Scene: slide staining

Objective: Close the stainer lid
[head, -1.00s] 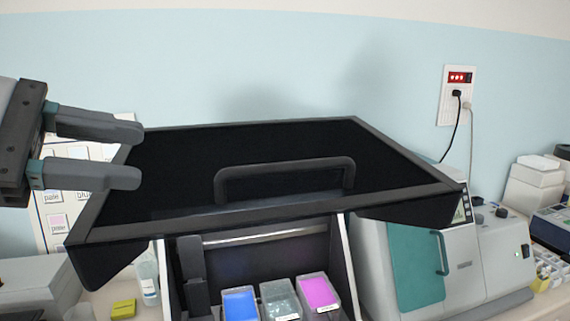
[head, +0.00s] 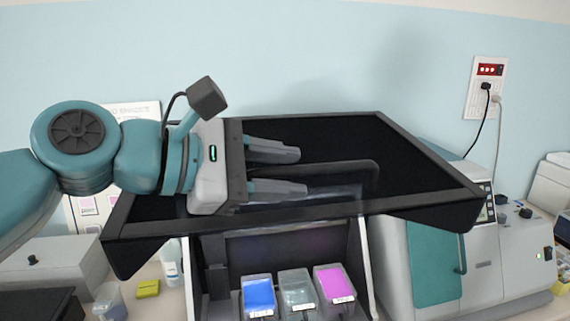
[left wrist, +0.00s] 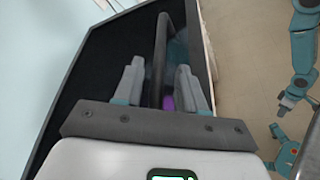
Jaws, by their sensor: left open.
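The stainer lid (head: 400,150) is a large black tray-shaped cover, raised open above the stainer (head: 290,246). Its dark handle (head: 345,167) is a bar running across the lid. My left gripper (head: 302,171) is open at the handle in the head view, one finger above the bar and one below. In the left wrist view the handle (left wrist: 160,60) passes between the open fingers, which do not appear closed on it. The left part of the handle is hidden by the gripper in the head view.
Blue (head: 258,295), grey (head: 298,292) and magenta (head: 335,285) staining baths sit inside the stainer below the lid. A grey machine with a teal door (head: 433,265) stands close on the right. A bottle (head: 172,265) and a yellow block (head: 148,288) are at the left.

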